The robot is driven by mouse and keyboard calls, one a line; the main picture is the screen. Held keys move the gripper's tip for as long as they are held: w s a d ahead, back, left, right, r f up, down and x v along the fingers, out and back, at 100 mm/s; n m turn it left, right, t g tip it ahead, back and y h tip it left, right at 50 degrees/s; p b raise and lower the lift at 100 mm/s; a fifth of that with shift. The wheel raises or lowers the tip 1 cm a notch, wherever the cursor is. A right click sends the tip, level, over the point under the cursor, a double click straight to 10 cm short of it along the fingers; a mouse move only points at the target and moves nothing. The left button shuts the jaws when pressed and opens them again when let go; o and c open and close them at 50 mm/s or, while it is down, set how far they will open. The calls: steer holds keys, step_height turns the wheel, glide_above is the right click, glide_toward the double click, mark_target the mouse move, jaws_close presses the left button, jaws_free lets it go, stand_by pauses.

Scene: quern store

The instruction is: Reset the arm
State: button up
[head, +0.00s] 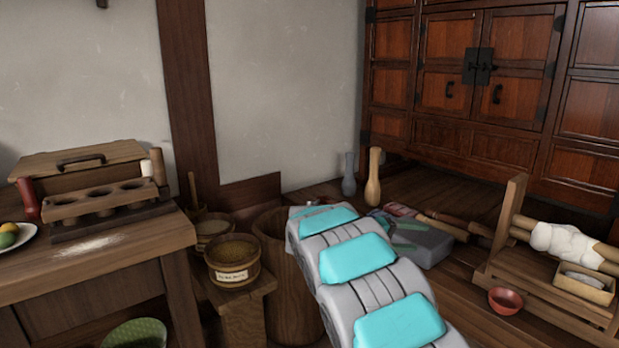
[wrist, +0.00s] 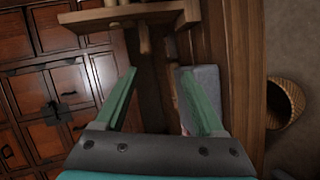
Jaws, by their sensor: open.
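My arm, grey with turquoise pads, reaches from the bottom right toward the middle of the head view. My gripper (wrist: 163,100) shows in the wrist view with its two green fingers spread apart and nothing between them. In the head view its green fingers (head: 405,237) show in part beyond the arm, over a grey block (head: 432,246) on the wooden floor. In the wrist view the grey block (wrist: 207,88) lies behind the right finger. I cannot tell whether the fingers touch it.
A wooden table (head: 150,236) with a holed rack (head: 100,202) stands at left. A labelled tub (head: 233,275) and a large wooden barrel (head: 285,300) stand beside my arm. A wooden stand (head: 560,310) and a red bowl (head: 505,300) are at right. A cabinet (head: 480,90) lines the back.

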steer(key=s+d+r+m+g+y+p, duration=0.1)
steer(key=s+d+g+y+p, duration=0.15)
steer(key=s, duration=1.05)
steer(key=s+d+r+m+g+y+p, duration=0.1)
steer(key=s+d+g+y+p, duration=0.15)
steer(key=s, duration=0.95)
steer(key=s+a+f+y+p, duration=0.1)
steer(key=s+a+y, duration=0.3)
steer(key=s+a, duration=0.4)
steer(key=s+a+f+g+y+p, duration=0.1)
steer(key=s+a+y, duration=0.4)
steer(key=s, duration=1.2)
steer(key=a+p, duration=0.1)
steer(key=a, duration=0.2)
steer(key=shift+s+n, duration=0.3)
steer(key=shift+s, duration=0.1)
